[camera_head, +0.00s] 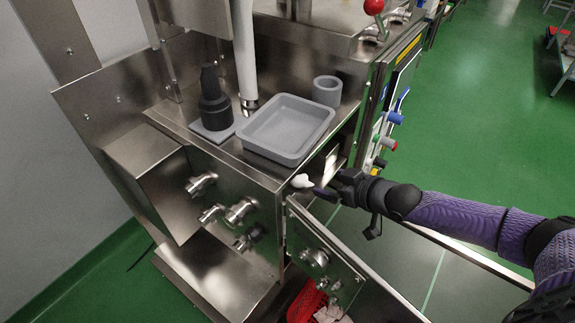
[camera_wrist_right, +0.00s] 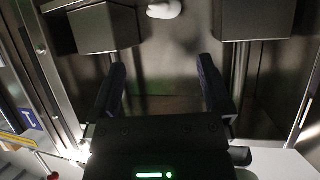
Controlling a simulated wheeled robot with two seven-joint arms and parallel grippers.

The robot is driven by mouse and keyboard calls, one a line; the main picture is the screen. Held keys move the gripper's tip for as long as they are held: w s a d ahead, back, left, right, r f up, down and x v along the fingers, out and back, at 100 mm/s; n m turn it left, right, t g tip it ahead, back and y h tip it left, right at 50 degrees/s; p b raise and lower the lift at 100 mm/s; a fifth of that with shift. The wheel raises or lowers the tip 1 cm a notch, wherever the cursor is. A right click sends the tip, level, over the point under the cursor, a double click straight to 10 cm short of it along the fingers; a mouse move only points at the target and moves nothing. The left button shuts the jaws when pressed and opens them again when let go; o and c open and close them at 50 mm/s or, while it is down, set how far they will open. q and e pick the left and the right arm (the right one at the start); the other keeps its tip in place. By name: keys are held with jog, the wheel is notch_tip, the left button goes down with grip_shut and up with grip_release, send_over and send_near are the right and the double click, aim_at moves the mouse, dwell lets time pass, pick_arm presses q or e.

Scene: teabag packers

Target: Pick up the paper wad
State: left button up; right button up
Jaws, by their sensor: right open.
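The paper wad is a small white lump (camera_head: 302,181) at the right edge of the steel machine, just below the grey tray. It also shows at the top edge of the right wrist view (camera_wrist_right: 164,9), beyond the fingertips. My right gripper (camera_head: 324,191) reaches in from the right, with its tips close to the wad. In the right wrist view its two fingers (camera_wrist_right: 161,75) stand wide apart with nothing between them. Whether a finger touches the wad I cannot tell. My left gripper is not in view.
The grey tray (camera_head: 289,128), a grey ring-shaped cup (camera_head: 327,91) and a black nozzle-like piece (camera_head: 214,99) stand on the steel top. An open steel door (camera_head: 325,259) hangs below my right gripper. A red crate (camera_head: 305,302) is low behind it. Green floor lies right.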

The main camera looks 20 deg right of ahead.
aim_at(305, 181)
jog(key=b+x, duration=0.2)
jog(key=x, duration=0.1)
jog(key=f+b+x, duration=0.1)
jog(key=b+x, duration=0.1)
jog(key=x, duration=0.1)
jog(key=s+b+x, duration=0.1)
jog(key=b+x, duration=0.1)
jog(key=x, duration=0.1)
jog(key=shift+a+f+b, duration=0.1)
jog(key=shift+f+b, duration=0.2)
jog(key=shift+b, duration=0.1)
jog(key=shift+w+a, duration=0.15)
jog(key=shift+w, duration=0.15)
jog(key=shift+r, duration=0.2)
jog(key=shift+c, duration=0.5)
jog(key=c, duration=1)
jog(key=shift+c, duration=0.7)
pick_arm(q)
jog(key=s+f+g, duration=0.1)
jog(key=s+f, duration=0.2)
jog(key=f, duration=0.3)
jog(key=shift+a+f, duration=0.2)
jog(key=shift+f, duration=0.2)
